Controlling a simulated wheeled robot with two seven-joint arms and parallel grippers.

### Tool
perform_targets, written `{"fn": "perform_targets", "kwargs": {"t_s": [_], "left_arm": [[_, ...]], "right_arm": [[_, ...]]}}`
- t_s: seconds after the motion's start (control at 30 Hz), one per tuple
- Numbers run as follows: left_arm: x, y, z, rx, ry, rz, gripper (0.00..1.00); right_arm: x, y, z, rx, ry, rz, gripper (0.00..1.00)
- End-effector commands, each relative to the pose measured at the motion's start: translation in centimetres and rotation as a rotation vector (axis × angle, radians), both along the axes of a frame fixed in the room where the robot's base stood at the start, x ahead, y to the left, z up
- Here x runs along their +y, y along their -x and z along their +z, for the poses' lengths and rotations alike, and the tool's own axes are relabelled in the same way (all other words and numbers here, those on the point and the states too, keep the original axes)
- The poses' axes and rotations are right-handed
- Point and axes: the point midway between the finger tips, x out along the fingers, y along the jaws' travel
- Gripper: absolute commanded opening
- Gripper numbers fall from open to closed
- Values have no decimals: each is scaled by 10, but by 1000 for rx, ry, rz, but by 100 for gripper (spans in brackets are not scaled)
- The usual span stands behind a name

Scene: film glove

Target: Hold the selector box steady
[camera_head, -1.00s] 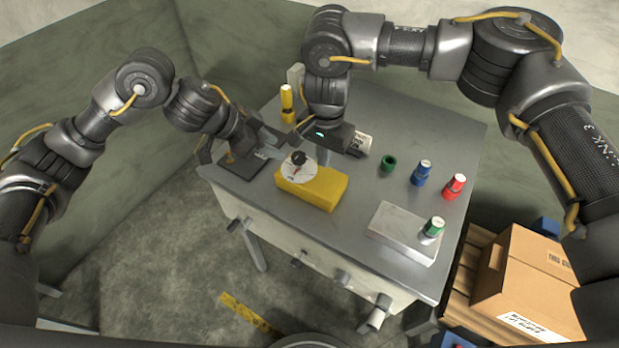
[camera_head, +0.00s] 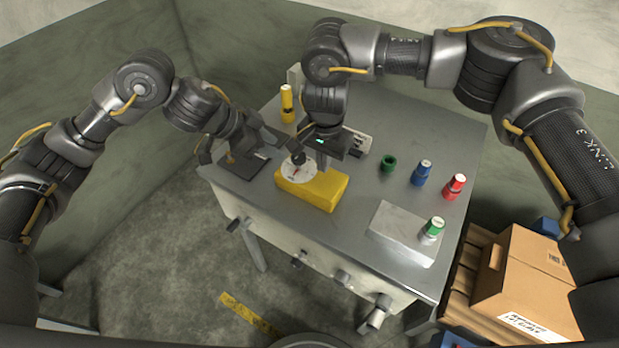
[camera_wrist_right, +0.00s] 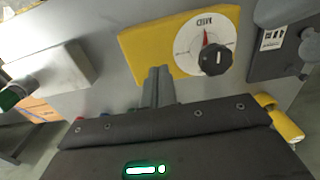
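The selector box (camera_head: 318,190) is a yellow block on the grey table, with a white round dial and a black knob (camera_head: 298,158) at its left end. The box also shows at the top of the right wrist view (camera_wrist_right: 150,45), with a red mark on the dial. My right gripper (camera_head: 322,165) points down just behind the box; its two fingers (camera_wrist_right: 158,80) look closed together with nothing between them. I cannot tell whether they touch the box. My left gripper (camera_head: 277,142) is beside the knob end of the box; its fingertips are partly hidden, so its opening is unclear.
A yellow cylinder (camera_head: 287,104) stands behind left. A green ring (camera_head: 388,163), blue cylinder (camera_head: 421,173) and red cylinder (camera_head: 454,186) stand to the right. A cardboard box (camera_head: 520,280) is beside the table.

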Motion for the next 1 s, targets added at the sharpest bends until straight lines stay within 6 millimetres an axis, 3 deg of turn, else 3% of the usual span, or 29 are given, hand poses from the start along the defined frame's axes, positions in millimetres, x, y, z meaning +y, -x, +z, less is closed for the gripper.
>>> {"fn": "perform_targets", "kwargs": {"t_s": [1.0], "left_arm": [[0, 0, 0, 0, 0, 0, 36]], "right_arm": [[0, 0, -20, 0, 0, 0, 0]]}}
